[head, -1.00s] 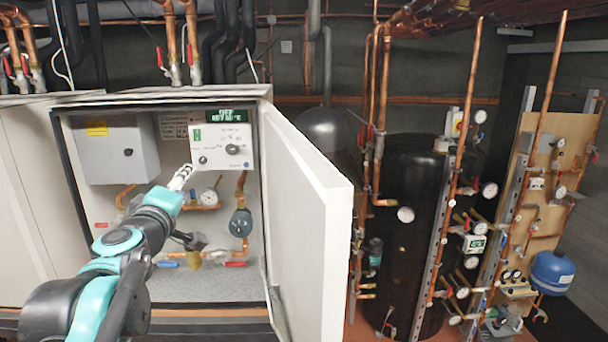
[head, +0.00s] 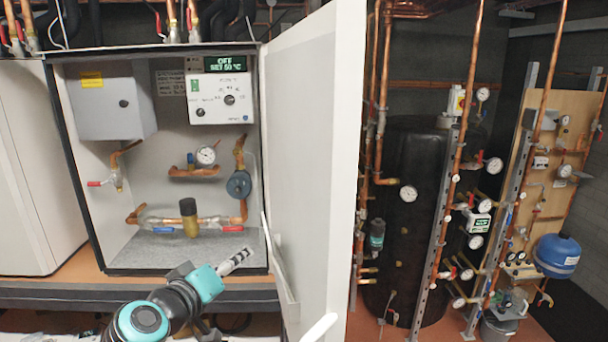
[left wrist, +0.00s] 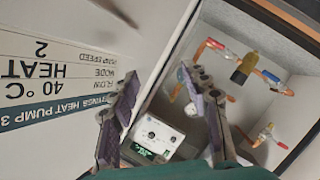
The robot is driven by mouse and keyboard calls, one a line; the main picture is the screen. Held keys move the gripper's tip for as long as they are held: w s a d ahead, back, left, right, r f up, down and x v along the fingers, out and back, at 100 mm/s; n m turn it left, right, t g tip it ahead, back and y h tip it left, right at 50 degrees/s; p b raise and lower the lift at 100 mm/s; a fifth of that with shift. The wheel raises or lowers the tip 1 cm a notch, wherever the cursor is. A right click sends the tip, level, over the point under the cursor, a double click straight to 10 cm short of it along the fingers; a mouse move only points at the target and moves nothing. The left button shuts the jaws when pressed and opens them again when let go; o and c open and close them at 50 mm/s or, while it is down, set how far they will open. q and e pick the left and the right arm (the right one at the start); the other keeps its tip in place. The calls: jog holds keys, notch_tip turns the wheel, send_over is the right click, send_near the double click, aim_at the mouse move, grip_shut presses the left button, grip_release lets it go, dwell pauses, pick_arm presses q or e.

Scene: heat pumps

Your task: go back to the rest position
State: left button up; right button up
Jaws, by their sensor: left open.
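My left gripper (head: 238,260) is open and empty, low in front of the open heat pump cabinet (head: 160,52). In the left wrist view its two fingers (left wrist: 165,105) stand apart with nothing between them. The control panel (head: 220,98) is inside the cabinet at the upper right. Its display (head: 226,64) reads OFF, SET 50 °C. The panel also shows upside down in the left wrist view (left wrist: 155,135), apart from the fingers.
The cabinet door (head: 312,150) stands open just right of my left gripper. A settings sheet (left wrist: 50,75) fills the left of the wrist view. Pipes with red and blue valve handles run inside the cabinet. A black tank (head: 405,230) stands at the right.

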pick_arm(q)
jog(key=s+a+f+m+g+y+b, duration=0.1)
jog(key=s+f+b, duration=0.5)
jog(key=f, duration=0.9)
jog(key=s+a+f+m+g+y+b, duration=0.1)
jog(key=s+f+g+b, duration=0.3)
jog(key=f, duration=1.2)
jog(key=s+a+f+m+g+y+b, duration=0.1)
jog(key=s+f+b, duration=0.7)
jog(key=f, duration=0.8)
jog(key=shift+a+f+m+g+y+b, duration=0.25)
jog(key=shift+m+g+y+b, duration=0.35)
jog(key=shift+m, duration=0.6)
pick_arm(e)
notch_tip(320, 180, down, 21)
pick_arm(q)
jog(key=shift+r, duration=0.1)
pick_arm(e)
jog(key=shift+s+f, duration=0.1)
